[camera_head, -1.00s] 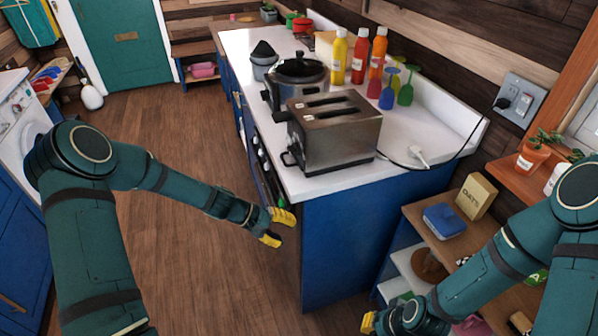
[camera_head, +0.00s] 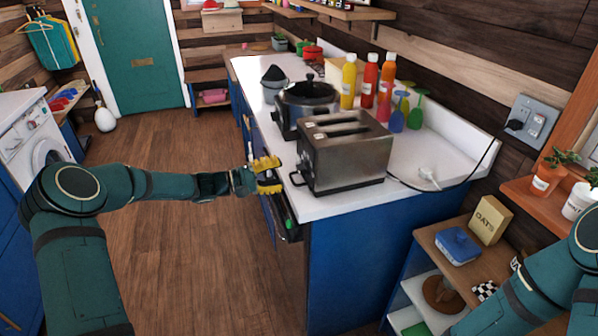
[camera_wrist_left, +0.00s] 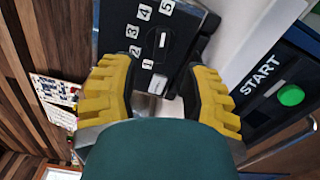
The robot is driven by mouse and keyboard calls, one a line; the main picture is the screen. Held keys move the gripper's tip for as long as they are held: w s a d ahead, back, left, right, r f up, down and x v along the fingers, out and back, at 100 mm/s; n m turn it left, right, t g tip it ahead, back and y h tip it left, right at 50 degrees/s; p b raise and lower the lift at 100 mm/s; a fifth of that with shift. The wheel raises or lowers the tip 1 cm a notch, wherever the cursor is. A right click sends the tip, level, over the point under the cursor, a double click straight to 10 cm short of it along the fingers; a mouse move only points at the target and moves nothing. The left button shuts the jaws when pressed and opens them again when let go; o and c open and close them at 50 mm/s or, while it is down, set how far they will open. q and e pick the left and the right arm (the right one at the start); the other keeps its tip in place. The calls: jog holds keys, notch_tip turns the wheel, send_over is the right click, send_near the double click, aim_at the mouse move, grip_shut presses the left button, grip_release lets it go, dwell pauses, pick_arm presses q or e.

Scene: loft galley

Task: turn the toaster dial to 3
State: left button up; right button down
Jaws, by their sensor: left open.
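The toaster (camera_head: 345,155) is a brushed-metal box on the white counter, with a black lever or handle low at its left end. In the left wrist view its dark end panel shows a dial (camera_wrist_left: 163,40) ringed by the numbers 1 to 5, with a white mark on it; which number it points at I cannot tell. My left gripper (camera_head: 267,175) has yellow fingers and is open, just left of the toaster's end, at the counter's edge. In the wrist view its fingers (camera_wrist_left: 160,85) stand apart, short of the dial, with nothing between them. My right gripper is out of view.
A dark panel (camera_wrist_left: 275,85) marked START with a green button lies beside the counter edge. A slow cooker (camera_head: 305,100) stands behind the toaster; bottles (camera_head: 370,80) and upturned glasses (camera_head: 405,110) stand right. A cord (camera_head: 440,186) runs to the wall.

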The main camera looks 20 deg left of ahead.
aim_at(298, 170)
pick_arm(q)
jog(key=x, duration=0.6)
jog(key=shift+w+d, duration=0.15)
jog(key=shift+d, duration=0.05)
grip_shut()
